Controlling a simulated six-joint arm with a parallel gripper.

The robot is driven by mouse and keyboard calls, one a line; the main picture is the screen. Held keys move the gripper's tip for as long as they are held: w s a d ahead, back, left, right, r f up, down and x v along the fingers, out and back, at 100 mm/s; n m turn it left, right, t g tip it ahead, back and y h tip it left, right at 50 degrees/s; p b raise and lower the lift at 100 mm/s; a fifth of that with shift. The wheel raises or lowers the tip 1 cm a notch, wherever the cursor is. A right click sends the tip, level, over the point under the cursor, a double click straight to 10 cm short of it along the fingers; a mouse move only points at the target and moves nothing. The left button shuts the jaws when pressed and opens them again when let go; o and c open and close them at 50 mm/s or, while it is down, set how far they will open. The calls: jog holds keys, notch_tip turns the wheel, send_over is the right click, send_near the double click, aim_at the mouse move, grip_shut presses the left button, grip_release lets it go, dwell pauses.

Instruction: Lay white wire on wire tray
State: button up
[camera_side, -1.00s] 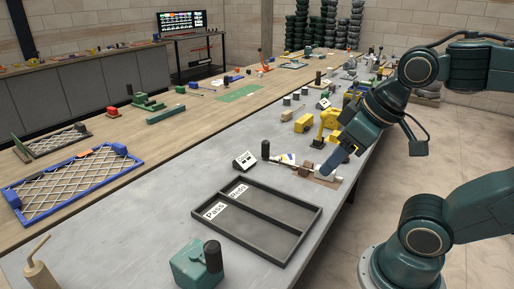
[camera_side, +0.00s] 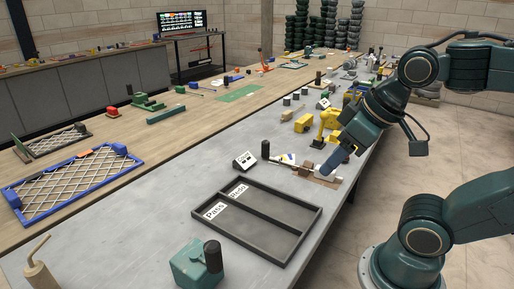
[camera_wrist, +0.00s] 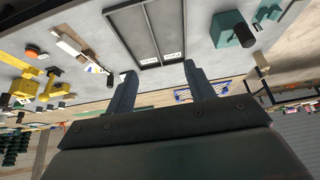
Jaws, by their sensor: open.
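My gripper (camera_wrist: 160,80) shows in the wrist view with its two dark fingers spread wide and nothing visible between them. In the side view, the gripper end (camera_side: 338,157) is above the grey bench by a small brown fixture (camera_side: 316,173). A dark two-compartment tray (camera_side: 248,236) labelled Pass and Redo lies in front of it, looking empty; it also shows beyond the fingers in the wrist view (camera_wrist: 146,37). I cannot clearly make out a white wire, or tell whether this tray is the wire tray.
A teal block with a dark cylinder (camera_side: 196,265) stands near the front edge. A small sign block (camera_side: 244,160) and a yellow machine (camera_side: 328,126) stand behind the tray. A blue-framed mesh panel (camera_side: 72,184) lies on the wooden table.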

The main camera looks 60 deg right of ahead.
jog(key=o, duration=0.3)
jog(key=shift+o, duration=0.2)
jog(key=shift+w, duration=0.1)
jog(key=w+d+n+g+h, duration=0.1)
jog(key=w+d+n+g, duration=0.2)
jog(key=w+d+n, duration=0.8)
jog(key=d+f+n+g, duration=0.1)
jog(key=d+f+n, duration=0.1)
jog(key=d, duration=0.4)
jog(key=d+f+n, duration=0.3)
jog(key=d+f, duration=0.1)
jog(key=d, duration=0.3)
jog(key=d+f+n+g+y, duration=0.1)
jog(key=d+f+n, duration=0.2)
jog(key=d, duration=0.4)
jog(key=shift+g, duration=0.3)
jog(key=shift+s+f, duration=0.1)
jog(key=shift+f, duration=0.05)
